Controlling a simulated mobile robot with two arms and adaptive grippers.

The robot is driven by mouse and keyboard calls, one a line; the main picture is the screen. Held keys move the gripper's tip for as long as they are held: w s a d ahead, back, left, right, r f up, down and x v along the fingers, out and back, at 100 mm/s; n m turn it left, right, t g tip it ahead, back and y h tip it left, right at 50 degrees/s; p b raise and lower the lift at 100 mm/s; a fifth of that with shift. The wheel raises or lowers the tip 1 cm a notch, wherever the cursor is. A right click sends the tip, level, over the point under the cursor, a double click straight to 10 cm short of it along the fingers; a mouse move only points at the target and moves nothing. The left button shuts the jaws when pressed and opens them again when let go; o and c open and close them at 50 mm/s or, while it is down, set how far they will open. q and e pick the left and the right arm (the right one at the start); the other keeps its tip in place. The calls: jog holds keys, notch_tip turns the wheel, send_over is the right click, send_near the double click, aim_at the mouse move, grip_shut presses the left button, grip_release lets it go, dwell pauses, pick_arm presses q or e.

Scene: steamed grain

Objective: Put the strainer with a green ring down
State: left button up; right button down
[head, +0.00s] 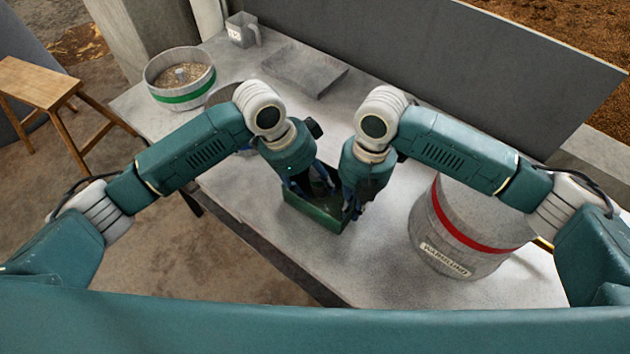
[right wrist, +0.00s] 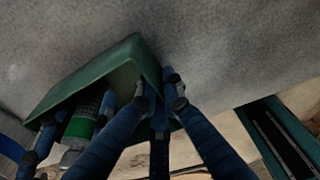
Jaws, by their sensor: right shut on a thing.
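A small green box (head: 310,216) stands on the table below both grippers in the head view. In the right wrist view, the green box (right wrist: 90,80) is tilted across the picture. The strainer with a green ring (right wrist: 80,127), a grey mesh piece with a green band, shows partly at the box's opening. My left gripper (head: 305,183) is over the box. Its blue fingers show on both sides of the strainer; whether they press on it is unclear. My right gripper (head: 350,208) is at the box's right side, shut on its wall (right wrist: 150,66).
A drum with a green ring (head: 180,98) holding grain stands at the far left. A large drum with a red ring (head: 465,235) stands right. The table between box and red-ringed drum is clear.

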pick_arm(q)
jog(key=shift+r, duration=0.1)
jog(key=v, duration=1.2)
dwell(0.4)
pick_arm(e)
jog(key=c, duration=1.8)
grip_release()
jog(key=shift+c, duration=0.2)
jog(key=shift+r, duration=0.1)
